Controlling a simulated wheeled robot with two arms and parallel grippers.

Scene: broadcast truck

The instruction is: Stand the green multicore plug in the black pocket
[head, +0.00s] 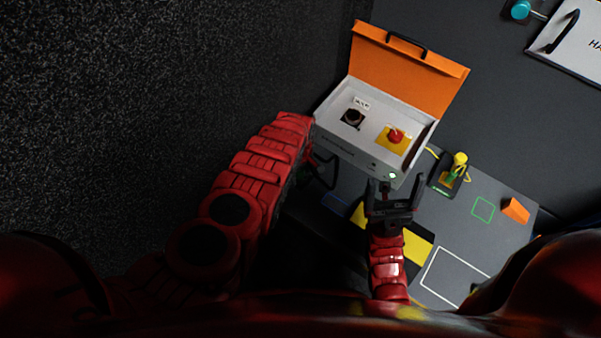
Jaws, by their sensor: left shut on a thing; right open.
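A small upright piece with a yellow top and green below it (456,166) stands at a black holder (438,184) right of the case. I cannot tell whether this is the green multicore plug, or whether the holder is the black pocket. My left gripper (322,172) is at the left front corner of the open case (345,150), mostly hidden by its own red arm. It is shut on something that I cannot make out. My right gripper (394,197) is open and empty, just in front of the case's front wall near a small green light.
The case has a raised orange lid (405,68), a black round part (353,118) and a red button (396,135). An orange block (516,210), a green square outline (483,209) and a white rectangle outline (452,279) are on the grey surface at right.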

